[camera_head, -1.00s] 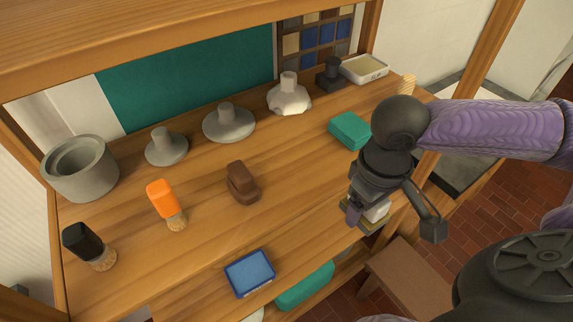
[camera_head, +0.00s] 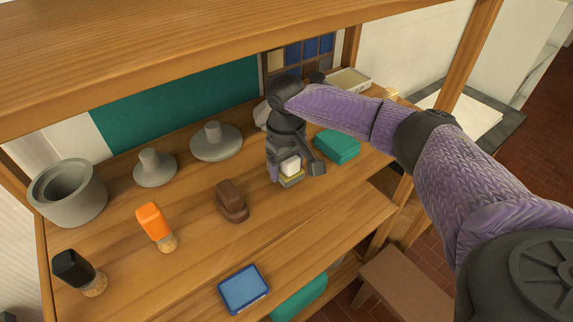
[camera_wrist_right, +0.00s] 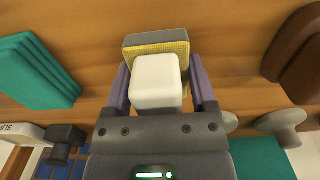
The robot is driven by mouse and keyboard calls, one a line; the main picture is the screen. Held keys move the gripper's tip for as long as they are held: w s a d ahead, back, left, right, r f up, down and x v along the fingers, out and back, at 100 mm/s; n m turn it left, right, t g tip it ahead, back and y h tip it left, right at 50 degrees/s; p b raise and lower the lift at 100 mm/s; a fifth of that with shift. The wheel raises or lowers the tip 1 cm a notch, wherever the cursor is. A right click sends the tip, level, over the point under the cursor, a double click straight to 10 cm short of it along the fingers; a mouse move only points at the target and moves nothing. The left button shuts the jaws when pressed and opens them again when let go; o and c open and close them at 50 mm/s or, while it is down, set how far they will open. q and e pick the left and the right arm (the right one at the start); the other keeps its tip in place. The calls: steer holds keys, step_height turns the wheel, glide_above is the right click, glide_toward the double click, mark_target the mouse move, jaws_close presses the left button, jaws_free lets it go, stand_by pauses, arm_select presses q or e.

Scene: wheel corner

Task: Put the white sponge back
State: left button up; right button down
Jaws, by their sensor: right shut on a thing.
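My right gripper (camera_head: 291,171) is shut on the white sponge (camera_head: 290,166), a pale block with a yellow and grey layer at its far side. In the right wrist view the white block (camera_wrist_right: 156,82) sits between the two fingers, with the yellow-edged layer beyond it. The gripper points down over the wooden shelf (camera_head: 310,211), between the brown block (camera_head: 231,201) and the teal stack (camera_head: 337,146). I cannot tell whether the sponge touches the wood. My left gripper is not in view.
Grey stands (camera_head: 216,143) and a grey pot (camera_head: 68,193) line the back. An orange-handled brush (camera_head: 153,222) and a black-handled brush (camera_head: 73,268) lie at left. A blue box (camera_head: 243,289) is at the front. The wood right of the brown block is clear.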

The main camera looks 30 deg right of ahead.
steer(key=shift+s+f, duration=0.15)
steer(key=shift+f, duration=0.25)
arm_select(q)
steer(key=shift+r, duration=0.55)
arm_select(e)
jaws_free()
steer(key=shift+f, duration=0.1)
steer(key=shift+r+b, duration=0.55)
steer(key=shift+b, duration=0.35)
step_height(320, 180, up, 9)
steer(key=shift+s+a+r, duration=0.1)
steer(key=shift+s, duration=0.05)
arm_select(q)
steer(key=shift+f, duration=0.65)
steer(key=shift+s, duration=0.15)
arm_select(e)
steer(key=shift+s, duration=0.1)
